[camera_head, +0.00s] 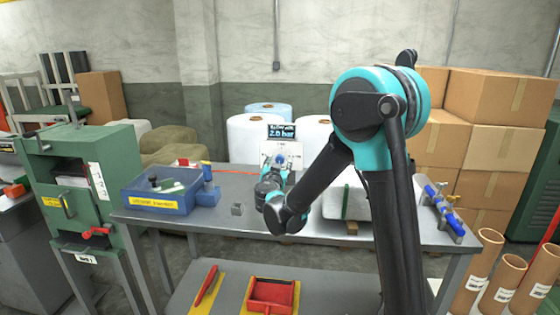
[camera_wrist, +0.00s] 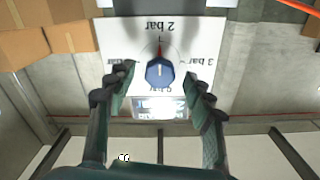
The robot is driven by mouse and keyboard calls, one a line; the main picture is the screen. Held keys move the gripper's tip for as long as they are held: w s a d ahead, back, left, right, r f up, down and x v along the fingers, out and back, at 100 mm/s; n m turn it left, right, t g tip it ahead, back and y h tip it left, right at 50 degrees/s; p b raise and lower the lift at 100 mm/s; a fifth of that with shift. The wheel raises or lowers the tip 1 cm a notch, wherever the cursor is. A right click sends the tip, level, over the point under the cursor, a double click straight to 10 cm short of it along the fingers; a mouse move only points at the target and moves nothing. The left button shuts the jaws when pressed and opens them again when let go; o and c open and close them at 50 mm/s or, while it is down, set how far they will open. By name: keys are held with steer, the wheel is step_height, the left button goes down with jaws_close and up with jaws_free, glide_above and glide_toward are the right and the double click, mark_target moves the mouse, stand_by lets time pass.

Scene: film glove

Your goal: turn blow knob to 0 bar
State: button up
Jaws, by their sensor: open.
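The blue blow knob (camera_wrist: 160,73) sits on a white dial plate (camera_wrist: 112,38), which appears upside down in the wrist view. Its white mark and a red pointer line up with "2 bar". "3 bar" is at the right and another label at the left; the label at the display side is partly hidden. The display (camera_head: 281,131) reads 2.0 bar in the head view. My gripper (camera_wrist: 157,80) is open, with one finger on each side of the knob and gaps visible. In the head view my arm hides part of the plate (camera_head: 296,150).
The plate stands at the back of a grey table (camera_head: 240,190). A blue bin (camera_head: 135,199) is at the left, beside a green machine (camera_head: 90,180). A small grey block (camera_head: 237,209) lies in front. Blue fittings (camera_head: 441,208) are at the right end.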

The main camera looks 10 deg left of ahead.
mark_target(280, 161)
steer(key=shift+w+d, duration=0.1)
steer(key=shift+w, duration=1.5)
steer(key=c, duration=1.2)
